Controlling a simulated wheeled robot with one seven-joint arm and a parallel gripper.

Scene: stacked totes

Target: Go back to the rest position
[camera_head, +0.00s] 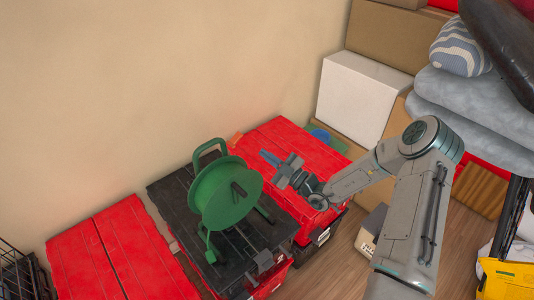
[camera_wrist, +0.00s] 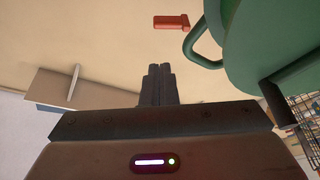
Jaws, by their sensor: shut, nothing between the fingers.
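My gripper (camera_head: 270,158) is at the end of my arm, above the red tote lid (camera_head: 308,150) and to the right of the green cable reel (camera_head: 223,195). In the wrist view my gripper (camera_wrist: 157,72) shows its two fingers together, with nothing between them. The green reel stands upright on a black tote lid (camera_head: 165,200). In the wrist view part of the reel (camera_wrist: 275,45) fills the upper right.
Another red tote (camera_head: 120,250) stands at the left, with a black wire basket (camera_head: 20,270) beside it. Cardboard boxes and a white box (camera_head: 355,95) stack behind my arm. Grey cushions (camera_head: 470,110) lie at the right, above a yellow item (camera_head: 508,280). Wooden floor shows below my arm.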

